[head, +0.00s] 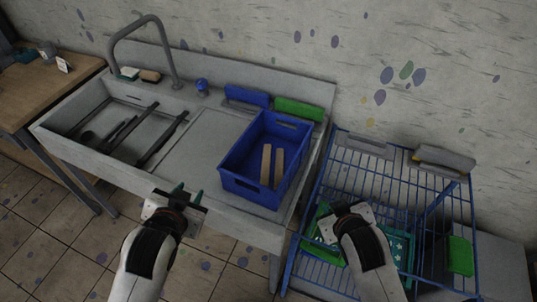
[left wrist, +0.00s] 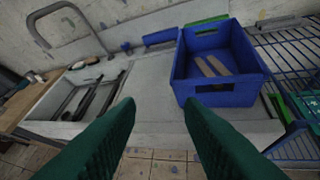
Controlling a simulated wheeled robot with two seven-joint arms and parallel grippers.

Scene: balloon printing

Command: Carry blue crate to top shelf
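The blue crate (head: 243,189) stands upright on the right part of the grey sink counter, with two light wooden strips (head: 272,165) inside. It also shows in the left wrist view (left wrist: 222,96), ahead and right of centre. The blue wire rack (head: 343,165) stands to the right of the counter; its top shelf is a wire grid. My left gripper (head: 188,192) is open and empty at the counter's front edge, left of the crate and apart from it. My right gripper (head: 345,216) is over the front of the rack; its fingertips are not clear.
The sink (head: 120,125) holds several dark utensils, and a tall faucet rises behind it. Blue and green brushes stand behind the crate. Grey-handled tools (head: 445,159) lie at the rack's back. Green items show within the rack. A wooden table (head: 45,88) stands left.

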